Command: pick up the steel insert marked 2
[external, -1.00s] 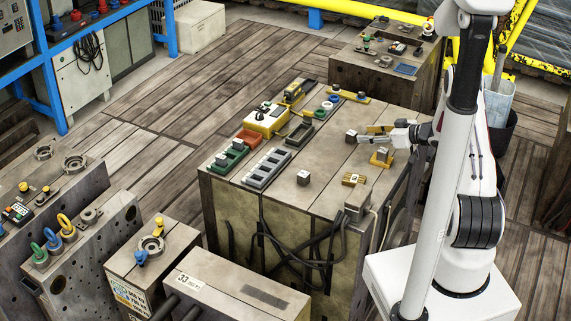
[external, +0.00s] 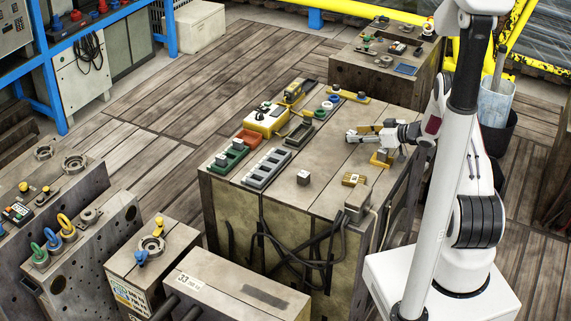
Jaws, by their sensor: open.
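My gripper (external: 352,135) is low over the back right of the mould block's top, its fingers pointing left. It is open, and its fingertips are at the place of one small steel cube, which they now mostly hide. I cannot tell whether they touch it. A second steel insert (external: 303,177) stands alone on the block top, nearer the front. Another small cube (external: 382,151) is on the yellow stand below my gripper. Dark cubes (external: 238,144) sit in the green tray (external: 231,158). The number 2 is not readable on any of them.
A grey slotted tray (external: 267,168) lies right of the green tray on the block top (external: 330,200). Behind are an orange tray (external: 249,138) and a yellow box (external: 267,119). The top's front middle is clear.

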